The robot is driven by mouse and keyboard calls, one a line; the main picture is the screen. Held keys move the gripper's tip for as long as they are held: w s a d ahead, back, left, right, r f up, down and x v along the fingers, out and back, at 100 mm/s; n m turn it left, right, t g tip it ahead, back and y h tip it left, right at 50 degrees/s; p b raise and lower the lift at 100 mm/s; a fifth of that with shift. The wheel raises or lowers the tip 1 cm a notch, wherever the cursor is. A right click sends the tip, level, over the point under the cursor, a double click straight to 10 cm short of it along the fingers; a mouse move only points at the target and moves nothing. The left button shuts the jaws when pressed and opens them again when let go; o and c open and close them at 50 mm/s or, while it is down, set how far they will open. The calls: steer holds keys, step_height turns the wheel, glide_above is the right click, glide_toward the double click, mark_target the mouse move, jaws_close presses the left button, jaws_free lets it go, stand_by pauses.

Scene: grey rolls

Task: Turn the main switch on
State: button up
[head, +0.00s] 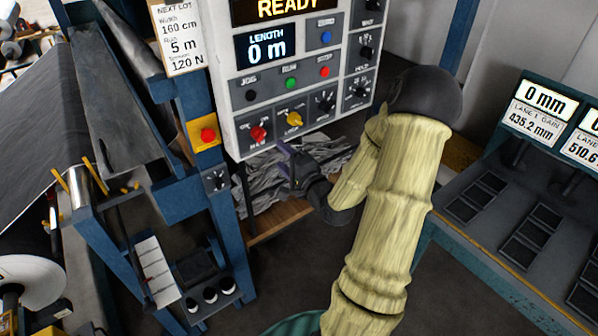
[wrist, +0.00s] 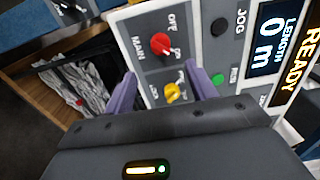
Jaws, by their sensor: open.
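The main switch is a red rotary knob (head: 258,134) at the lower left of the white control panel (head: 228,117). In the wrist view the red knob (wrist: 160,43) sits beside the label MAIN, with OFF and ON marks around it. I cannot tell clearly which mark it points to. My gripper (head: 284,155) is just below the panel's lower edge in the head view. In the wrist view my gripper's purple fingers (wrist: 159,74) are spread and empty, apart from the red knob, which shows beyond the fingertips.
A yellow knob (wrist: 172,92) is close to the red one and shows between my fingers in the picture. Blue, green and red buttons (head: 324,71) and black knobs share the panel. A red button on a yellow box (head: 205,135) is on the blue post at left. Crumpled grey material (head: 262,185) lies below.

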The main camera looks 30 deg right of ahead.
steer(key=s+p, duration=0.2)
steer(key=p, duration=0.1)
steer(key=s+p, duration=0.1)
steer(key=s, duration=0.1)
steer(key=shift+d+r+p, duration=0.2)
steer(key=shift+r+p, duration=0.1)
steer(key=shift+p, duration=0.1)
steer(key=s+p, duration=0.1)
steer(key=p, duration=0.3)
steer(key=shift+d, duration=0.15)
steer(key=shift+p, duration=0.65)
steer(key=p, duration=0.1)
steer(key=s+p, duration=0.1)
steer(key=p, duration=0.2)
steer(key=shift+s+a+f, duration=0.25)
steer(key=shift+s, duration=0.1)
steer(key=shift+w+f, duration=0.1)
